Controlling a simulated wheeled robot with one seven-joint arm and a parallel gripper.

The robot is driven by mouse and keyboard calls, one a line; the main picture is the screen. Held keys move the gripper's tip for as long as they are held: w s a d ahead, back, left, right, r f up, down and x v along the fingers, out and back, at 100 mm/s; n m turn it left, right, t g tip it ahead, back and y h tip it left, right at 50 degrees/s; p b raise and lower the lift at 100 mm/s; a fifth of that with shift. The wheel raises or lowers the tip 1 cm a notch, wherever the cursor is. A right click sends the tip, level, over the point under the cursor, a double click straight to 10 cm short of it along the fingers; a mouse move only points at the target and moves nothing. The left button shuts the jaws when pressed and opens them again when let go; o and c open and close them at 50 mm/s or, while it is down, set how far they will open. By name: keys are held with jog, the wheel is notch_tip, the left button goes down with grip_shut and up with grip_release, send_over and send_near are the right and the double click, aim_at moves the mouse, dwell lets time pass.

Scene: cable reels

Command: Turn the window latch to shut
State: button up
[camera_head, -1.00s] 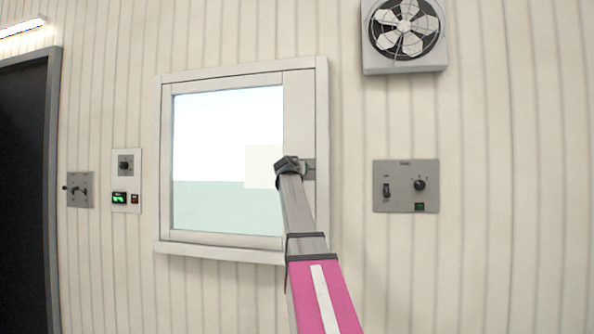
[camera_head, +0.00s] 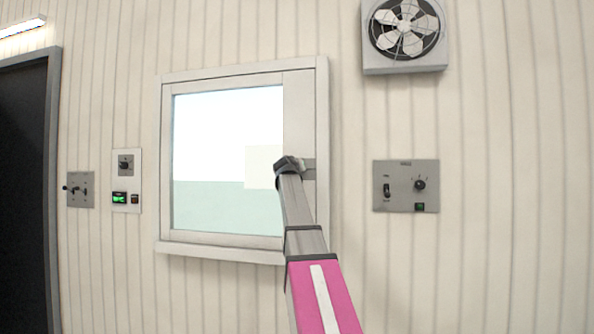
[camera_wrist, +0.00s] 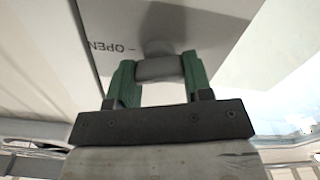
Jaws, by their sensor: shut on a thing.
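The window (camera_head: 228,160) is set in the wall with a pale frame, and its latch plate (camera_head: 309,170) is on the right side of that frame. In the wrist view the grey latch handle (camera_wrist: 158,69) lies between the two green fingers of my gripper (camera_wrist: 159,78), which is shut on it. The plate behind carries the word "OPEN" (camera_wrist: 109,47). In the head view my arm hides most of the latch, and my gripper (camera_head: 296,165) is at the plate. I cannot tell the handle's full angle.
A grey switch panel (camera_head: 406,186) is to the right of the window, with a fan (camera_head: 404,36) above it. Small control panels (camera_head: 126,180) and a dark doorway (camera_head: 22,200) are at the left. The wall around the window is otherwise bare.

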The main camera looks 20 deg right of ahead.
jog(key=n, duration=0.7)
jog(key=shift+w+a+f, duration=0.1)
jog(key=n, duration=0.7)
jog(key=shift+f, duration=0.15)
dwell(0.4)
jog(key=o, duration=0.9)
jog(key=v, duration=1.1)
jog(key=shift+w, duration=0.1)
